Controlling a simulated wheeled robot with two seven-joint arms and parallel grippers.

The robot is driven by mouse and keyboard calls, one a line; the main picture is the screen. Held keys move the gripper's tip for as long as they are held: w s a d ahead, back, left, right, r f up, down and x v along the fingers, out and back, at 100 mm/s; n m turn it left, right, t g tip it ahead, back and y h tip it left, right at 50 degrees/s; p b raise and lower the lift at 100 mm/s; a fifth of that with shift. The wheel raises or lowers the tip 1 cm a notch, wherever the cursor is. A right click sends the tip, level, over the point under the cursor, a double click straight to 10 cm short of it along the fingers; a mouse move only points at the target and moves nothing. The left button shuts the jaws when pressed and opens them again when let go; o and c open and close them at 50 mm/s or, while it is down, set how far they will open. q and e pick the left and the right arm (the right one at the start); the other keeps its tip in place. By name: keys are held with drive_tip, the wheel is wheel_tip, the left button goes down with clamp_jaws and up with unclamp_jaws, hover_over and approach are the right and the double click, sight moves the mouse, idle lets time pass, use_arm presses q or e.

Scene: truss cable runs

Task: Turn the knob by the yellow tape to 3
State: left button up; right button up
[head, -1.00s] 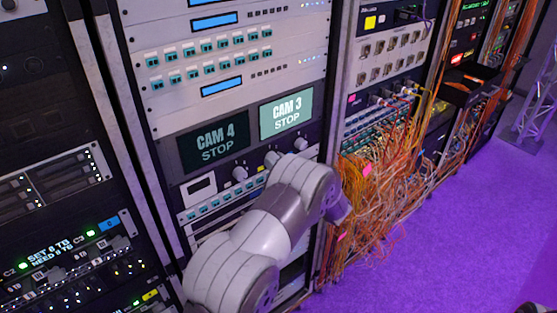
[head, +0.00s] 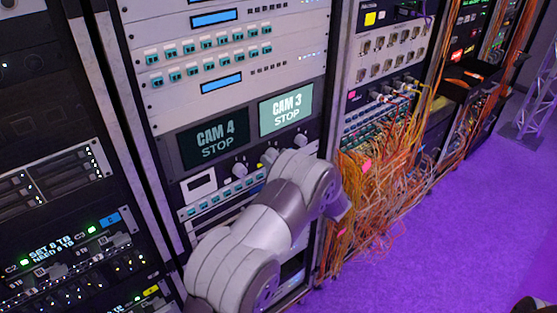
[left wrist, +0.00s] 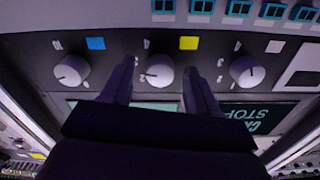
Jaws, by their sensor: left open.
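In the left wrist view, the knob by the yellow tape (left wrist: 160,72) is the middle one of three pale round knobs on a dark panel. The yellow tape (left wrist: 189,43) is beside it. A small mark on the knob's face points to the left, near a digit that looks like 2. My left gripper (left wrist: 160,84) is open, with one dark finger on each side of this knob; I cannot tell whether they touch it. In the head view the middle knob (head: 269,155) shows just above my left arm, which hides the gripper.
The knob by the blue tape (left wrist: 71,70) and the knob by the white tape (left wrist: 247,71) flank the middle one closely. Screens reading CAM 4 STOP (head: 214,141) and CAM 3 STOP (head: 286,110) are above the knobs. Orange cables (head: 375,200) hang at the right.

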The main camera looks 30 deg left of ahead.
use_arm(q)
drive_tip(key=b+v, duration=0.3)
drive_tip(key=v, duration=0.9)
drive_tip(key=shift+d+b, duration=0.3)
drive_tip(key=shift+b, duration=0.05)
drive_tip(key=shift+s, duration=0.1)
